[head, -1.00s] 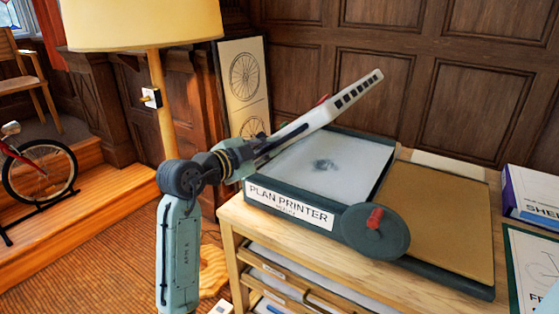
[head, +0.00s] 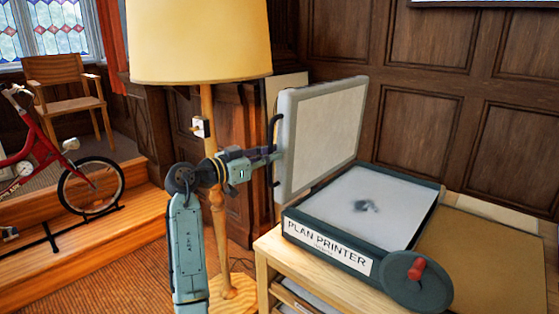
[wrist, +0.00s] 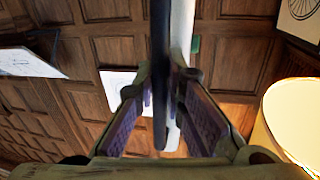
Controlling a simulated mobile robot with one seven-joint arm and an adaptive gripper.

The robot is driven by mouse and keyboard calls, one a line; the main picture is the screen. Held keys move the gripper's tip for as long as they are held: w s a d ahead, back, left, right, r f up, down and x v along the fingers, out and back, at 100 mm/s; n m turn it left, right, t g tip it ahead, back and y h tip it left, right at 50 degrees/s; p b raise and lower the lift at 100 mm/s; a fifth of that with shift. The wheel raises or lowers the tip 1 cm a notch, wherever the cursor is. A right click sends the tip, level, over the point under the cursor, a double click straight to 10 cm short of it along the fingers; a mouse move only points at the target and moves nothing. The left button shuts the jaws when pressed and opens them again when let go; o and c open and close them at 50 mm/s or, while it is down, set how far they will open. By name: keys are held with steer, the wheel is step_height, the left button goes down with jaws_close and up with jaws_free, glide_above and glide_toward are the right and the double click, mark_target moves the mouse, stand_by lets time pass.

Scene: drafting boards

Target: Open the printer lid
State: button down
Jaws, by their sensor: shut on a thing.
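The plan printer (head: 330,252) is a dark green box with a white label, standing on a wooden cabinet. Its lid (head: 325,130), a pale panel with a grey frame, stands raised and steep at the printer's left side. The white bed (head: 375,207) with a dark smudge is uncovered. My gripper (head: 274,154) is at the lid's left edge, shut on the dark lid handle (head: 275,130). In the wrist view the handle (wrist: 160,55) runs between my two fingers (wrist: 161,110), with the lid's pale edge (wrist: 183,40) beside it.
A floor lamp with a large cream shade (head: 200,40) stands close behind my arm; the shade (wrist: 295,115) also shows in the wrist view. A round crank wheel with a red knob (head: 416,270) is at the printer's front right. A brown board (head: 490,250) lies to its right.

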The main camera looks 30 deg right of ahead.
steer(key=shift+w+a+f+n, duration=0.1)
steer(key=shift+w+a+n, duration=0.1)
steer(key=shift+w, duration=0.15)
steer(key=shift+w+a+n, duration=0.1)
steer(key=shift+w+n, duration=0.1)
steer(key=shift+w, duration=0.1)
steer(key=c, duration=1.7)
jaws_free()
steer(key=shift+o, duration=0.2)
steer(key=s+a, duration=0.2)
steer(key=a, duration=0.9)
steer(key=shift+s+a, duration=0.2)
steer(key=shift+a, duration=0.15)
